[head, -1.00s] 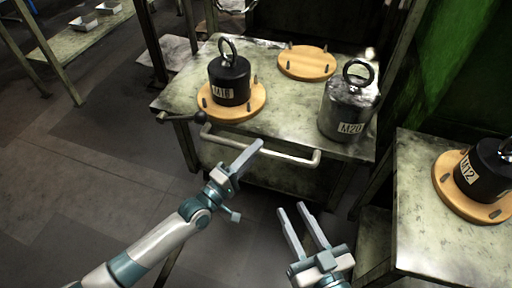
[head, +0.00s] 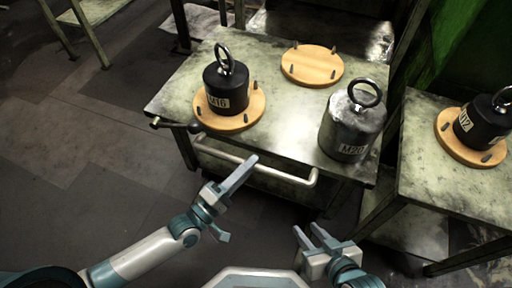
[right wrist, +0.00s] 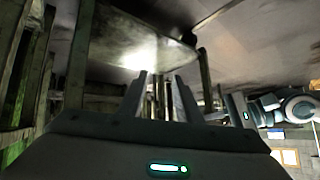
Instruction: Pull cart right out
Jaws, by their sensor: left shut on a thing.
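The cart (head: 290,110) is a worn metal table with a pale bar handle (head: 290,176) along its front edge. My left gripper (head: 245,170) is shut on this handle near its middle; its fingers partly hide the bar. On the cart top stand a black M10 weight (head: 226,90) on a round wooden base (head: 250,110), an empty wooden base with pegs (head: 312,66) and a grey M20 weight (head: 352,122) at the front right corner. My right gripper (head: 312,236) is open and empty, in front of and below the cart's right front; its fingers also show in the right wrist view (right wrist: 160,92).
A side table (head: 445,200) stands close to the cart's right, with a black M12 weight (head: 482,122) on a wooden base. A black lever (head: 176,125) sticks out at the cart's left front corner. The floor (head: 80,180) at the left is clear.

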